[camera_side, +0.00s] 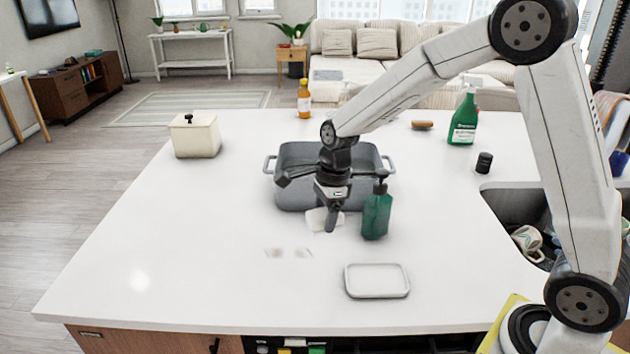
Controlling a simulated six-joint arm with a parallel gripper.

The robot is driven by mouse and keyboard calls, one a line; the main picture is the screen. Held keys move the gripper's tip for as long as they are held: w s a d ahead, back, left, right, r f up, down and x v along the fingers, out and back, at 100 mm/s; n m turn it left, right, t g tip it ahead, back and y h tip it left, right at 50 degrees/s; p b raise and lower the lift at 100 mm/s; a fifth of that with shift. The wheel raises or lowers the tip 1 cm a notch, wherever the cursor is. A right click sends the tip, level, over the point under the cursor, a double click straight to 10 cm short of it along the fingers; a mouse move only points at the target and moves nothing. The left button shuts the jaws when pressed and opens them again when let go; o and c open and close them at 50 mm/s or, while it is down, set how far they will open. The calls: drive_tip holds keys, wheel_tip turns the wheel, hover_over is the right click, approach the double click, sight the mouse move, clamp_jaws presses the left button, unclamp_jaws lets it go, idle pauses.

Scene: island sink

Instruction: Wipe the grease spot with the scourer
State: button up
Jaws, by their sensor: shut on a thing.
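My gripper (331,222) points down over the middle of the white counter, in front of the grey roasting pan. It is shut on a flat off-white pad, which looks like the scourer (316,219). The pad shows at the fingertips, low over or on the counter; I cannot tell whether it touches. The fingers hide part of it. Two small, faint greyish-beige smudges, which look like the grease spot (274,253), lie on the counter to the front left of the gripper. The right smudge is closer to the gripper.
The grey roasting pan (291,195) stands right behind my gripper. A green pump bottle (376,216) stands close on its right. An empty white tray (348,283) lies in front. A cream canister (195,137) is at the back left. The sink (500,205) is at right. The left counter is clear.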

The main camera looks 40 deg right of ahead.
drive_tip(key=w+a+f, duration=0.2)
drive_tip(key=w+a, duration=0.6)
drive_tip(key=w, duration=0.4)
drive_tip(key=shift+f, duration=0.35)
drive_tip(key=shift+f, duration=0.1)
